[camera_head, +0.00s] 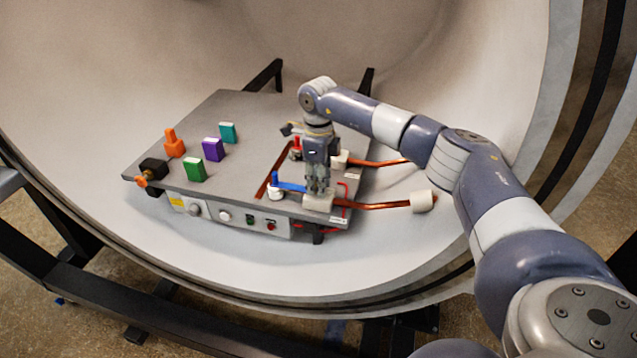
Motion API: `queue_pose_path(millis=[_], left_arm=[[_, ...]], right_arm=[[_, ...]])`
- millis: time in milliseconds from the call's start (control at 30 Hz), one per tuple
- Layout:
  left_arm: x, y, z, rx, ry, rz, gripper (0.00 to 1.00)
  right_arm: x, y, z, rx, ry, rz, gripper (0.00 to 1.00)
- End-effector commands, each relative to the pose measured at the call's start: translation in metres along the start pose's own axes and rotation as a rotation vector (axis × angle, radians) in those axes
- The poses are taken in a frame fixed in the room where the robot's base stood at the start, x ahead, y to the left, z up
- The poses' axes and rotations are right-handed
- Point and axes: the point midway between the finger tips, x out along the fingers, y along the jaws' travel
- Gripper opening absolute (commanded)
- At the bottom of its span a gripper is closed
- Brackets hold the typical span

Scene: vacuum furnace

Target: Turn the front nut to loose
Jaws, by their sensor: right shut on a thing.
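My right gripper (318,192) points straight down at the front right part of the grey board. It is shut on what appears to be the front nut, which its fingers hide. A pale block (320,204) shows right under the fingertips, with a copper rod (375,206) running right from it to a white cylinder (421,202). A blue-handled piece on a white base (276,191) stands just left of the gripper. The rear pale block (341,160) is partly hidden behind the gripper. My left gripper is not in view.
The grey board (240,110) rests inside the large round furnace chamber (90,90). Green, purple and teal blocks (213,149) and an orange piece (174,143) stand on its left half. A red-handled piece (296,148) stands close behind the gripper.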

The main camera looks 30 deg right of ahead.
Motion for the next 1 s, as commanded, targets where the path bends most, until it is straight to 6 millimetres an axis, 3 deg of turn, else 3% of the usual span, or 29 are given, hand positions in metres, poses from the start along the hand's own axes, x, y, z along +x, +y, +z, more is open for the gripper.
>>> queue_pose_path(millis=[567, 600, 667, 1000], left_arm=[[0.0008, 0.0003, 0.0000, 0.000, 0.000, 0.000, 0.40], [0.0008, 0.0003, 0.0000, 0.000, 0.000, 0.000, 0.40], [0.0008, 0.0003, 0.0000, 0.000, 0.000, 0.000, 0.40], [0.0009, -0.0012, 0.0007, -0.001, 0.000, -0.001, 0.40]], right_arm=[[-0.0009, -0.0003, 0.0006, -0.029, -0.002, -0.001, 0.03], [-0.0009, -0.0003, 0.0006, -0.029, -0.002, -0.001, 0.36], [-0.0009, -0.0003, 0.0006, -0.029, -0.002, -0.001, 0.47], [-0.0019, -0.0002, 0.0004, -0.027, -0.001, -0.001, 0.47]])
